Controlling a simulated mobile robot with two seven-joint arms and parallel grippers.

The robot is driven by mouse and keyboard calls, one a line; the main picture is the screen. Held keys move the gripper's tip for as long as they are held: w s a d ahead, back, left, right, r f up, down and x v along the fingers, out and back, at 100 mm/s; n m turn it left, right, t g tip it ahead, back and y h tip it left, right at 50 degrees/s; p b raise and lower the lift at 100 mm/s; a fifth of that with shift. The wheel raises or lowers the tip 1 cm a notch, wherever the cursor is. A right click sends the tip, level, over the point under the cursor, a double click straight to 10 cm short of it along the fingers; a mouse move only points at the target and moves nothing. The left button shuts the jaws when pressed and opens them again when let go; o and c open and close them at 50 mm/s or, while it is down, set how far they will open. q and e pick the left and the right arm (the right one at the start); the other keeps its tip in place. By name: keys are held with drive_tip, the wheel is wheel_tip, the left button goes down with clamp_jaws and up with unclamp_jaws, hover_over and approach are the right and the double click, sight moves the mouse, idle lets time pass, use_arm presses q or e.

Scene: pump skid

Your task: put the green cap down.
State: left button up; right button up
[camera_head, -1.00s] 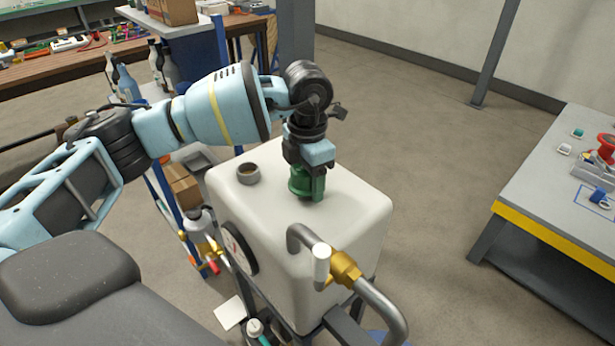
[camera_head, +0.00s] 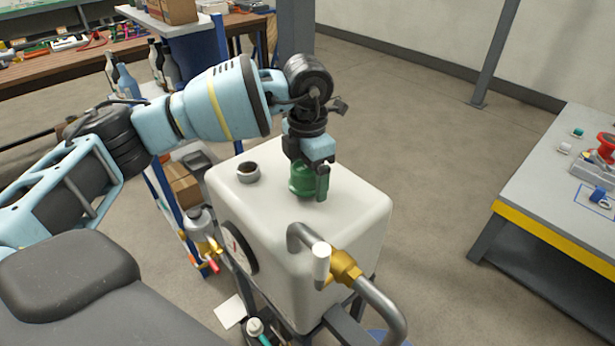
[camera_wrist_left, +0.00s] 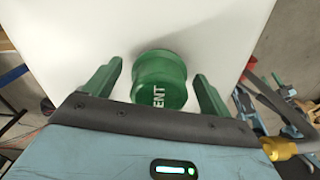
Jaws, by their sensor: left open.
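The green cap (camera_head: 301,181) stands on the flat top of the white tank (camera_head: 345,205), to the right of the tank's open grey filler neck (camera_head: 248,172). In the left wrist view the cap (camera_wrist_left: 160,80) shows white lettering that reads "ENT", and it sits between the two green fingers with a gap on each side. My left gripper (camera_head: 310,185) is open around the cap, pointing down from above. In the left wrist view its fingers (camera_wrist_left: 155,92) are spread apart. My right gripper is not in view.
A grey pipe with a brass fitting (camera_head: 345,266) rises at the tank's front. A round gauge (camera_head: 238,250) is on its left side. A table with a yellow edge (camera_head: 550,239) stands at the right, with open floor between. Shelves with bottles (camera_head: 165,65) stand behind my arm.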

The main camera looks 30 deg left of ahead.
use_arm(q)
wheel_tip(320, 180, up, 10)
drive_tip(key=shift+f, duration=0.25)
drive_tip(key=shift+r, duration=0.8)
idle(0.6)
